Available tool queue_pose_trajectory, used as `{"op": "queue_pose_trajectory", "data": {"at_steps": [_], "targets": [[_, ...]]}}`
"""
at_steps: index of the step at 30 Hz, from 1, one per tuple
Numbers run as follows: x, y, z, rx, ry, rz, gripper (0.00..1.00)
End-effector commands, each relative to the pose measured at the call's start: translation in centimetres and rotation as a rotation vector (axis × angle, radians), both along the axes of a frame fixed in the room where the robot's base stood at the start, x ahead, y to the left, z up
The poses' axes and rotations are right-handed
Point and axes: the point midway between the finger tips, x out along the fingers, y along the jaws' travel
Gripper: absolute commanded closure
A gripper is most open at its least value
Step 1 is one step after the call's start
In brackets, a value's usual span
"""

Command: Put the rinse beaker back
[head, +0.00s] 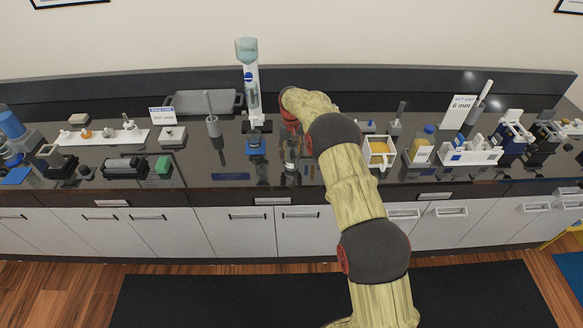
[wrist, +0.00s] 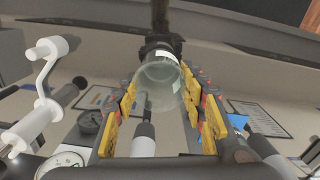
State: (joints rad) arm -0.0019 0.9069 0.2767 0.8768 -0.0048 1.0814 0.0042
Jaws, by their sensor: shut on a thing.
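A clear, empty-looking beaker (wrist: 160,78), which I take to be the rinse beaker, sits between the two yellow-padded fingers of my gripper (wrist: 165,88) in the wrist view. The gripper is shut on it. In the head view my gripper (head: 291,152) is over the front middle of the dark counter, just right of a small blue-topped stand (head: 255,146). The beaker is too small and too covered there to make out clearly. I cannot tell whether its base touches the counter.
A tall stand with an upturned bottle (head: 247,75) is behind on the left, beside a grey tray (head: 187,102). A white-framed container of yellow liquid (head: 379,150) is right of my arm. A white rack (head: 470,152) is farther right. The dark counter (head: 215,168) has bare patches in front.

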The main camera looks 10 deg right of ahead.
Motion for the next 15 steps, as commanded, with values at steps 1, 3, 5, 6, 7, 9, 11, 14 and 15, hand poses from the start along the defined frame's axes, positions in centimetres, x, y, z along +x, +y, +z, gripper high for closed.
{"op": "queue_pose_trajectory", "data": {"at_steps": [1, 3, 5, 6, 7, 9, 11, 14, 15], "targets": [[0.05, 0.0, 0.11, 0.0, -0.002, 0.0, 0.94], [0.05, 0.0, 0.11, 0.0, -0.002, 0.0, 0.94], [0.05, 0.0, 0.12, 0.0, -0.002, 0.0, 0.94], [0.05, 0.0, 0.11, 0.0, -0.002, 0.0, 0.94], [0.05, 0.0, 0.09, 0.0, -0.002, 0.0, 0.94], [0.05, 0.0, 0.03, 0.0, -0.002, 0.0, 0.94], [0.05, 0.0, -0.07, 0.0, -0.001, 0.0, 0.94], [0.05, 0.0, -0.25, 0.0, -0.001, 0.0, 0.94], [0.05, 0.0, -0.33, 0.0, -0.001, 0.0, 0.94]]}}
